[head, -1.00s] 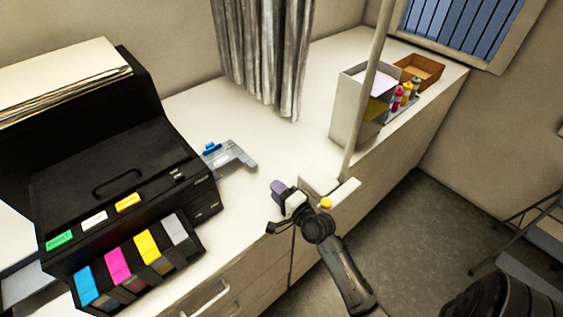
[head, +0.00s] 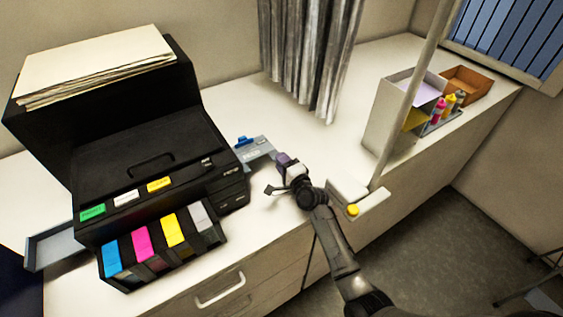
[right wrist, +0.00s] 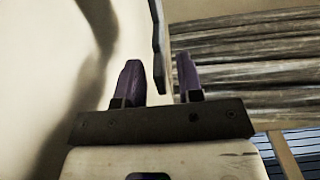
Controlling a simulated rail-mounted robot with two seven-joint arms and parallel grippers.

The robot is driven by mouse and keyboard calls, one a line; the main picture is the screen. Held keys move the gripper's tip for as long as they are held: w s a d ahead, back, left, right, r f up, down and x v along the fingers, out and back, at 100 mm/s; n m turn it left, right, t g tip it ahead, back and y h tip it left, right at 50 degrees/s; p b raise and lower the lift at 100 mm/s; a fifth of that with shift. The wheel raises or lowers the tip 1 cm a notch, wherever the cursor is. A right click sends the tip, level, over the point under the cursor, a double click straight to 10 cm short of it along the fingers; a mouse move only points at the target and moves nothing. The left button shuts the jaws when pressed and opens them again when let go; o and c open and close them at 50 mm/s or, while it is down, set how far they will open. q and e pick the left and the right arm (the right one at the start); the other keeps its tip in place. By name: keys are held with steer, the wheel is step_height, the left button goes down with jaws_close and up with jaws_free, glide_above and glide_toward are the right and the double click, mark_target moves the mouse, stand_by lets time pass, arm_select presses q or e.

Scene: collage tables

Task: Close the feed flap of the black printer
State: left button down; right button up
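The black printer (head: 150,165) stands on the white counter at the left in the head view. A raised black panel at its back carries a stack of paper (head: 95,65); I cannot tell for certain which panel is the feed flap. My left gripper is not in view.
Coloured ink compartments (head: 158,245) line the printer's front, and a grey tray (head: 60,245) juts out at its left. A grey curtain (head: 308,60) hangs behind. A white file box (head: 392,118), small bottles (head: 450,103) and a brown box (head: 468,84) stand at the right.

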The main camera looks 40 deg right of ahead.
steer(key=shift+w, duration=0.3)
jaws_close()
stand_by(0.5)
